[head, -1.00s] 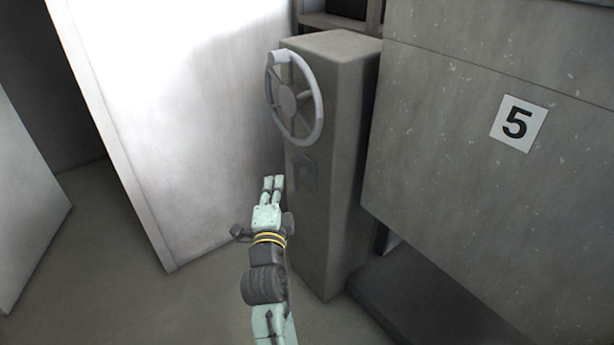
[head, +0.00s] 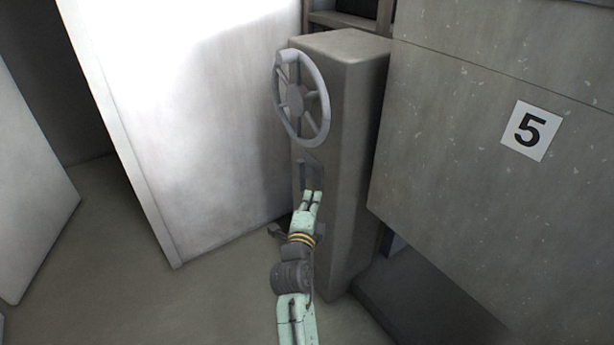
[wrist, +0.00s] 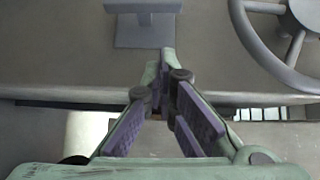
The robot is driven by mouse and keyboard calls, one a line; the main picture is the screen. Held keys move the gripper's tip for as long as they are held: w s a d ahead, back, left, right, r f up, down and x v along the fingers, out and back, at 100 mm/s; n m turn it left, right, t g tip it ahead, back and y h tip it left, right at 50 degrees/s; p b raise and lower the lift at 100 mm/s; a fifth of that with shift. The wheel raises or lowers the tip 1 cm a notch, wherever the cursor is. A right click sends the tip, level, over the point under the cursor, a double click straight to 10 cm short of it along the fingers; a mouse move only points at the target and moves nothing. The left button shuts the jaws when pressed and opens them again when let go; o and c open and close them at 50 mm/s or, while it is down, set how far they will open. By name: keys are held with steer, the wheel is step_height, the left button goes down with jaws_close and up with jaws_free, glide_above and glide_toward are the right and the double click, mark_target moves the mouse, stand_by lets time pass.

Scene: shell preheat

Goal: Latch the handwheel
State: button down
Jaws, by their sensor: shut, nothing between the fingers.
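The grey handwheel (head: 326,108) with spokes and a hub stands on the left face of a grey pillar (head: 348,160). It shows in part at the upper right of the wrist view (wrist: 284,72). A small grey latch fitting (head: 301,174) with a plate and a raised bar sits below the wheel on the same face. It shows at the top of the wrist view (wrist: 143,31). My gripper (head: 313,194) is shut and empty, with its tips just below the latch fitting in the head view. The wrist view (wrist: 167,60) shows its fingers together; I cannot tell whether they touch the fitting.
A large pale panel (head: 200,130) stands to the left of the pillar. A grey block (head: 470,150) with a sign "5" (head: 531,130) stands close on the right. Open floor (head: 125,240) lies at the lower left.

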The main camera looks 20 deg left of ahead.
steer(key=p, duration=0.2)
glide_toward(307, 177)
steer(key=w+d+r, duration=0.3)
steer(key=shift+w+a+f, duration=0.1)
steer(key=shift+w+a, duration=1.2)
steer(key=shift+a, duration=0.1)
steer(key=shift+a, duration=0.1)
steer(key=shift+a, duration=0.1)
steer(key=shift+n+g, duration=0.3)
